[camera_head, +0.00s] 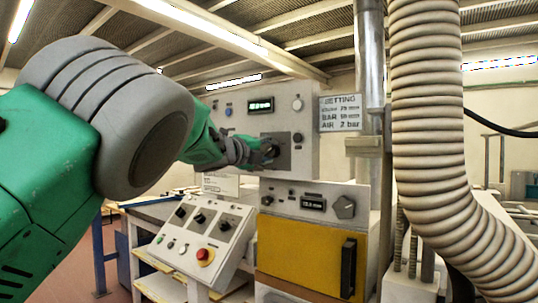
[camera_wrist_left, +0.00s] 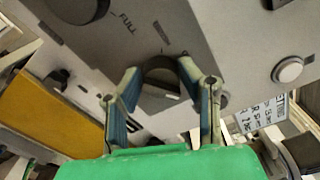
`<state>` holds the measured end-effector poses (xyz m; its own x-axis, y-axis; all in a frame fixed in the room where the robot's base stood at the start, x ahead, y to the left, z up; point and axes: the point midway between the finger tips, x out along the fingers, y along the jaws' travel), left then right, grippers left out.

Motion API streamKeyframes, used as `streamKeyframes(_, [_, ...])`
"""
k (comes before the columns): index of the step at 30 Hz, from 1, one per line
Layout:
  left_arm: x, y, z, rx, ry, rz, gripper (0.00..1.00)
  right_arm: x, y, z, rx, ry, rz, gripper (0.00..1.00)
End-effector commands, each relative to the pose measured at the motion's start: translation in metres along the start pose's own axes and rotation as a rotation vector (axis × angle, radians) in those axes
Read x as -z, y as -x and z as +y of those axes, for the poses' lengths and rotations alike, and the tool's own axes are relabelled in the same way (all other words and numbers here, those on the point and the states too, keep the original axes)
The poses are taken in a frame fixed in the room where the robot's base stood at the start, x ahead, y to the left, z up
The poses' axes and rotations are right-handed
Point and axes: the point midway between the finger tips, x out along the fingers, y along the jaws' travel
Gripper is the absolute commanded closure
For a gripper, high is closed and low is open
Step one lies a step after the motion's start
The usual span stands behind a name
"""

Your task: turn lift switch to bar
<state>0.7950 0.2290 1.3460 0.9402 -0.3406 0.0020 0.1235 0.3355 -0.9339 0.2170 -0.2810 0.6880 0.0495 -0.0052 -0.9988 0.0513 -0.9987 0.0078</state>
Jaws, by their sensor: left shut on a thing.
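A dark rotary switch (camera_head: 270,150) sits on a grey plate on the front of the upper grey cabinet (camera_head: 304,166). My left gripper (camera_head: 262,151) reaches it from the left and is shut on it. In the left wrist view the two blue-padded fingers of my left gripper (camera_wrist_left: 164,78) stand either side of the dark round switch (camera_wrist_left: 162,72). Its pointer direction and label are too small or hidden to read. My right gripper is in neither view.
A dark knob marked FULL (camera_wrist_left: 78,8) and a pale round button (camera_wrist_left: 288,70) are near the gripper. A ribbed hose (camera_head: 430,110) hangs at right.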

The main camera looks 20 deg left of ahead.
Motion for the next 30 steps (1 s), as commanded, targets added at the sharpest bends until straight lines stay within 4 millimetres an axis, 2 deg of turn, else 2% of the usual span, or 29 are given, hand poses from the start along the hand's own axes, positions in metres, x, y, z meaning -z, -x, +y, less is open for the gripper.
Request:
streamKeyframes(1, [0.005, -0.002, 0.008, -0.012, 0.002, 0.009, 0.97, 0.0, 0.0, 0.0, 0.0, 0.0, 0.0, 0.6])
streamKeyframes(6, [0.005, -0.002, 0.009, -0.013, 0.003, 0.009, 0.97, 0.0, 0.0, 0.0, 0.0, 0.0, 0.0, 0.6])
streamKeyframes(7, [0.005, -0.002, 0.009, -0.013, 0.003, 0.01, 0.61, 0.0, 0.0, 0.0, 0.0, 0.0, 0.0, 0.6])
streamKeyframes(8, [0.006, -0.002, 0.009, -0.013, 0.003, 0.01, 0.5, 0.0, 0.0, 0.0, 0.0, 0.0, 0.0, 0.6])
streamKeyframes(9, [0.005, -0.002, 0.009, -0.013, 0.003, 0.009, 0.48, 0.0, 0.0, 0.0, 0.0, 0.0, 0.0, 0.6])
streamKeyframes(20, [0.002, 0.003, 0.003, -0.005, 0.003, 0.003, 0.48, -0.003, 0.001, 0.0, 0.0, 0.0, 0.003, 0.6])
streamKeyframes(26, [0.001, 0.028, 0.003, -0.006, 0.004, 0.001, 0.48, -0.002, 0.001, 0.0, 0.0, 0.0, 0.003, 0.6])
streamKeyframes(30, [0.002, 0.056, 0.004, -0.007, 0.004, 0.002, 0.48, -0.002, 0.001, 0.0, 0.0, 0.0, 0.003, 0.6])
